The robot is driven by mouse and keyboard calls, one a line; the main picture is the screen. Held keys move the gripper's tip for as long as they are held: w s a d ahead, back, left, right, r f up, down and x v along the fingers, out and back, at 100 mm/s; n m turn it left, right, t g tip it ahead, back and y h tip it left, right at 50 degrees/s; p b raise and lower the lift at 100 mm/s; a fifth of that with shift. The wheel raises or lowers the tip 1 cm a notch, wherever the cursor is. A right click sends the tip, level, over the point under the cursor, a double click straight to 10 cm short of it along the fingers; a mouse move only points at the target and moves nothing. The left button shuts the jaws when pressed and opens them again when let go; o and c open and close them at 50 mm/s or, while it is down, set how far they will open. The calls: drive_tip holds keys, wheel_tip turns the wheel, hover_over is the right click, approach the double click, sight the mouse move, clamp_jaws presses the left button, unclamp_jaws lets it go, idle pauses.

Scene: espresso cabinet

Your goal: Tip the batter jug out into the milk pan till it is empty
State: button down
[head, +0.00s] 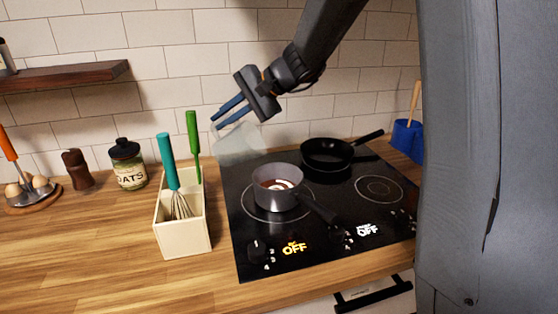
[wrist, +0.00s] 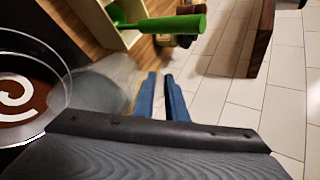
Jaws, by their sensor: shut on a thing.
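The batter jug (head: 238,145) is a see-through vessel, tilted, up behind and left of the milk pan in the head view. It looks clear; I cannot tell whether any batter is left inside. My gripper (head: 220,116) has blue fingers closed on the jug's upper side. The wrist view shows the fingers (wrist: 163,96) with the blurred jug (wrist: 98,90) beside them. The milk pan (head: 265,199) is a grey saucepan on the front left hob ring. Brown content with a white swirl (wrist: 20,96) shows inside it. No falling stream is visible.
A black frying pan (head: 322,153) sits at the back of the hob (head: 330,235). A cream utensil box (head: 182,238) with a whisk and green-handled tool stands left of the hob. An oats jar (head: 128,168) and a blue container (head: 407,140) are further off.

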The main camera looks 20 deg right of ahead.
drive_tip(key=shift+w+a+f+g+h+p, duration=0.25)
drive_tip(key=shift+a+f+h+p, duration=0.25)
drive_tip(key=shift+p, duration=0.9)
drive_tip(key=shift+w+a+f+g+h+p, duration=0.2)
drive_tip(key=shift+a+f+g+h+p, duration=0.3)
drive_tip(key=shift+p, duration=0.95)
drive_tip(key=shift+w+a+f+g+h+p, duration=0.1)
drive_tip(key=shift+w+a+f+h+p, duration=0.15)
drive_tip(key=shift+f+h+p, duration=0.8)
drive_tip(key=w+a+f+g+h+p, duration=0.3)
drive_tip(key=a+f+h+p, duration=0.1)
drive_tip(key=f, duration=0.5)
drive_tip(key=shift+w+a+g+h, duration=0.35)
drive_tip(key=shift+a+h, duration=0.3)
drive_tip(key=shift+a, duration=0.35)
drive_tip(key=shift+w, duration=0.1)
